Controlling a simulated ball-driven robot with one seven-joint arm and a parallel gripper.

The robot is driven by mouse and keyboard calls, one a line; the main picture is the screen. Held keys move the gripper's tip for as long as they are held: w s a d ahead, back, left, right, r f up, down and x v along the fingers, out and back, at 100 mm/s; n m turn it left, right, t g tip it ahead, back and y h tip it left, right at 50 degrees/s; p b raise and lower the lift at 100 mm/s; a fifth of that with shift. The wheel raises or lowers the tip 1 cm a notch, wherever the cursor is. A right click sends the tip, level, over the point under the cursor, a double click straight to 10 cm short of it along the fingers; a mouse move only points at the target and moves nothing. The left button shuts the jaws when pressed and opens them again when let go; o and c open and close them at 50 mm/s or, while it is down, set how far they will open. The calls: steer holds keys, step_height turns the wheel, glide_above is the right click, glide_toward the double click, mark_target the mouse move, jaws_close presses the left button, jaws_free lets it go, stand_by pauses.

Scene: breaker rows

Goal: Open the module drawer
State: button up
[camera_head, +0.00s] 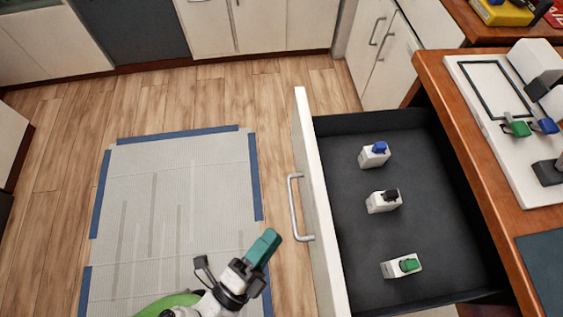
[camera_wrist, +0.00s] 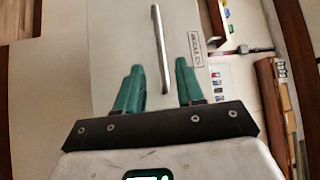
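The module drawer (camera_head: 440,215) stands pulled out from the counter at right, its dark inside showing. Its white front (camera_head: 318,215) carries a silver bar handle (camera_head: 293,208). Three white modules lie inside: one with a blue switch (camera_head: 374,155), one with a black switch (camera_head: 383,201) and one with a green switch (camera_head: 403,265). My gripper (camera_head: 268,240) is left of the handle and looks apart from it. In the wrist view my teal fingers (camera_wrist: 160,68) are spread with nothing gripped. The handle (camera_wrist: 157,40) appears ahead, its near end between them in the picture. A small label (camera_wrist: 195,48) is on the front.
The wooden counter (camera_head: 465,165) holds a white panel (camera_head: 500,120) with switches and a dark blue mat (camera_head: 545,265). A grey floor mat edged with blue tape (camera_head: 180,200) lies left of the drawer. Cabinets (camera_head: 240,25) line the back; the wood floor between is clear.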

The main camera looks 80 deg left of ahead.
steer(key=shift+v, duration=1.95)
